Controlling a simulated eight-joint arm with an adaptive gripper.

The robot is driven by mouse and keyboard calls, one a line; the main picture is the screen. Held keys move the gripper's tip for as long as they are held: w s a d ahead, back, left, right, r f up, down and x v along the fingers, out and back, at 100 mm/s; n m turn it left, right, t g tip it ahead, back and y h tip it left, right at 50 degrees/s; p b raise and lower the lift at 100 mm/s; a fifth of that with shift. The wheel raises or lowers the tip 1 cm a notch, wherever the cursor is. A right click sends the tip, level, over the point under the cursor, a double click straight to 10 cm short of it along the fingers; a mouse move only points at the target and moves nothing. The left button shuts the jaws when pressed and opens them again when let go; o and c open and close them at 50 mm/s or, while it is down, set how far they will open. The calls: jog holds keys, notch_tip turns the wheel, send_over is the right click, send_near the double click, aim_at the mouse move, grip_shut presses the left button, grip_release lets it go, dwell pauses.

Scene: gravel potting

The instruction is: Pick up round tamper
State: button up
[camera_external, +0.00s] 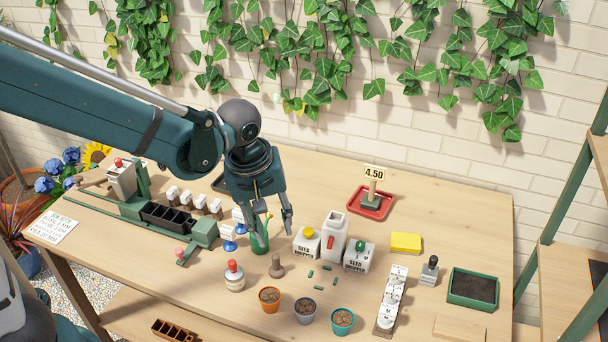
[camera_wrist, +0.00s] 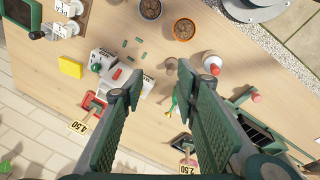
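The round tamper appears to be the small brown-grey piece with a knob handle and round foot (camera_external: 277,267). It stands on the table between a red-topped white bottle and the seed hoppers. In the wrist view it (camera_wrist: 171,66) lies just beyond the fingertips. My gripper (camera_external: 270,224) hangs above the table, behind and above the tamper, near a green pot. In the wrist view my gripper (camera_wrist: 165,92) has its two fingers spread wide, with nothing between them but table and part of the green plant. It does not touch the tamper.
The red-topped bottle (camera_external: 234,276) stands left of the tamper. An orange pot (camera_external: 269,301), a grey pot (camera_external: 304,312) and a teal pot (camera_external: 342,322) stand in front. Seed hoppers (camera_external: 306,243) are to the right. Small green capsules lie nearby.

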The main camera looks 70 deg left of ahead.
aim_at(276, 256)
jog(key=a+f+n, duration=0.2)
jog(key=f, duration=0.1)
jog(key=w+a+f+n+g, duration=0.1)
jog(key=a+f+n, duration=0.1)
jog(key=f, duration=0.2)
jog(key=w+a+f+n+b, duration=0.1)
jog(key=a+f+n, duration=0.1)
jog(key=f, duration=0.2)
jog(key=shift+w+a+g, duration=0.25)
jog(key=shift+a+g, duration=0.1)
jog(key=shift+g, duration=0.05)
jog(key=shift+a+f+n+h, duration=0.3)
jog(key=shift+f+n, duration=0.1)
jog(key=shift+f, duration=0.1)
jog(key=shift+f, duration=0.1)
jog(key=shift+f+b, duration=0.35)
jog(key=shift+f, duration=0.85)
jog(key=shift+f, duration=0.1)
jog(key=shift+d+f+b, duration=0.2)
jog(key=shift+f+b, duration=0.2)
jog(key=shift+f, duration=2.1)
grip_shut()
